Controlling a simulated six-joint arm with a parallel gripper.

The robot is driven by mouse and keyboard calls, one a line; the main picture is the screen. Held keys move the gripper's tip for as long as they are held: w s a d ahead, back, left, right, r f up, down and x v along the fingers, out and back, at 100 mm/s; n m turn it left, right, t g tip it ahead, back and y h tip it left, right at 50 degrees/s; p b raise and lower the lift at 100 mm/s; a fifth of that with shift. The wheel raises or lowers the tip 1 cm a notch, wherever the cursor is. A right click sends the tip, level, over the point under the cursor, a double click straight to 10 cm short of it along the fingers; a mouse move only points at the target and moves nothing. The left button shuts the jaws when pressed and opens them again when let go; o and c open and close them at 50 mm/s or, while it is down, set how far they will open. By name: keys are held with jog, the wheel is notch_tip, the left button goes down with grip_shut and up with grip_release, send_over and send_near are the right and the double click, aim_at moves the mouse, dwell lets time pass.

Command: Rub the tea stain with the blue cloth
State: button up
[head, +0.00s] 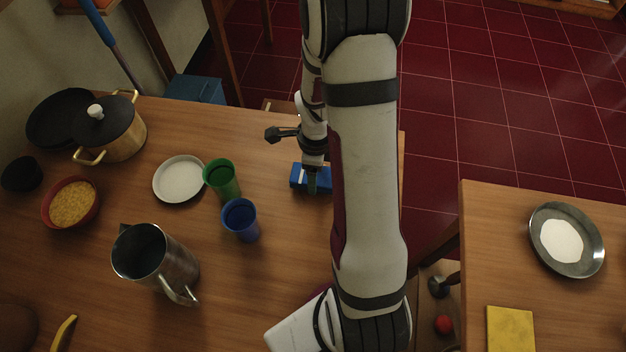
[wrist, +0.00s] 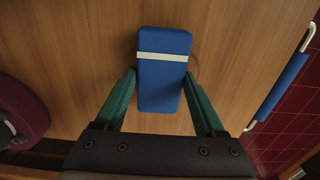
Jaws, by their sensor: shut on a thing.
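The blue cloth (head: 298,177) looks like a folded blue block with one white stripe, lying on the wooden table by its far edge. It also shows in the wrist view (wrist: 163,95), flat between the green fingers. My gripper (head: 312,181) comes down from above and is shut on the cloth's long sides; the fingertips also show in the wrist view (wrist: 161,77). I see no tea stain in either view. My arm hides part of the table in the head view, and the cloth hides the wood under it.
Left of the cloth stand a green cup (head: 222,180), a blue cup (head: 240,219) and a white plate (head: 180,179). A metal jug (head: 153,260), a red bowl (head: 71,203) and a pot (head: 109,130) stand further left. A second table (head: 490,240) is across a gap.

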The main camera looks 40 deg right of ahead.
jog(key=shift+w+d, duration=1.9)
jog(key=shift+d, duration=0.25)
jog(key=shift+s+d, duration=0.5)
jog(key=shift+d, duration=0.05)
jog(key=shift+s, duration=0.3)
jog(key=shift+s+a, duration=3.75)
jog(key=shift+a, duration=0.05)
jog(key=shift+w+d, duration=3.95)
jog(key=shift+w, duration=0.05)
jog(key=shift+f, duration=0.1)
jog(key=shift+c, duration=0.7)
jog(key=shift+r, duration=0.5)
jog(key=shift+c, duration=0.6)
jog(key=shift+r, duration=2.85)
